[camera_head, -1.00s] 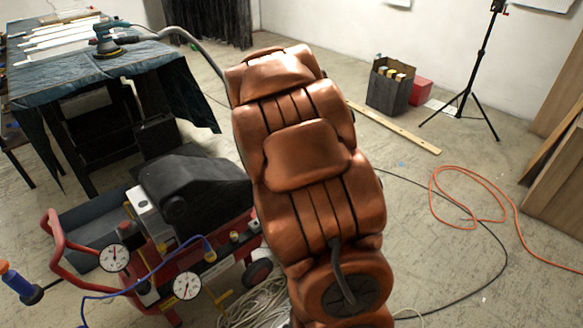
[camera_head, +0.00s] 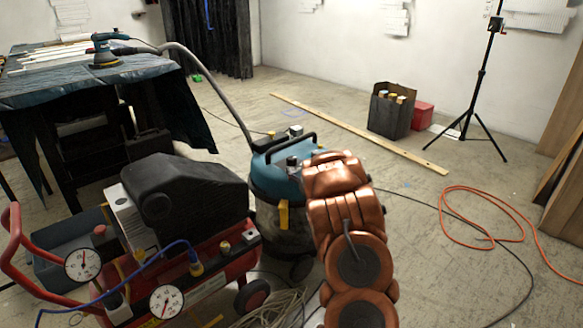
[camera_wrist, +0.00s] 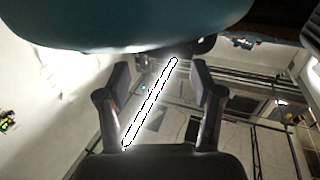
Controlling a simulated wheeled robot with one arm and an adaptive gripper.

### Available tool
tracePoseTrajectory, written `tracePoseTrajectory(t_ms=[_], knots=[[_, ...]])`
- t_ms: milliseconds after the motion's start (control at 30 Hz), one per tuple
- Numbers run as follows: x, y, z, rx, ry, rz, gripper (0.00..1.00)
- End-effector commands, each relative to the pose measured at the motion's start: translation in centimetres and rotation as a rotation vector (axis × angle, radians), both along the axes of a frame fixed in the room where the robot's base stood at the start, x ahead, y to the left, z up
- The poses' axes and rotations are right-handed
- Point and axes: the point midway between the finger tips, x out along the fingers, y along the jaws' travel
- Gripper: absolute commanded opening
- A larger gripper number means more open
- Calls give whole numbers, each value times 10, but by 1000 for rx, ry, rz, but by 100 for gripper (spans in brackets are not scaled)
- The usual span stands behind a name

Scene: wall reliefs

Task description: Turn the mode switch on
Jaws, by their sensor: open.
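The likely place of the mode switch is the teal-topped shop vacuum (camera_head: 270,160), which stands mid-floor in the head view with a hose and a black handle. A small dark knob-like part (camera_head: 292,161) shows on its top, but I cannot tell whether it is the mode switch or how it is set. My copper arm covers the vacuum's right side, and my gripper is hidden there. In the wrist view my gripper (camera_wrist: 160,72) is open, with nothing between its fingers. A teal surface (camera_wrist: 130,22), probably the vacuum, fills the top edge close by.
A red compressor (camera_head: 210,265) with gauges stands left of the vacuum. A cloth-covered table (camera_head: 100,75) is behind it. A dark box (camera_head: 392,112), a tripod (camera_head: 480,90) and an orange hose (camera_head: 480,238) lie to the right.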

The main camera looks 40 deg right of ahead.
Motion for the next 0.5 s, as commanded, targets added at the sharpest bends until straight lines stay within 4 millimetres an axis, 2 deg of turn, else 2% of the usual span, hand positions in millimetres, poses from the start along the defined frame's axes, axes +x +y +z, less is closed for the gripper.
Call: tracePoseTrajectory(t_ms=[167,500], knots=[[9,-4,-2,-1,-2,1,66],[43,-18,-3,1,-1,0,66]])
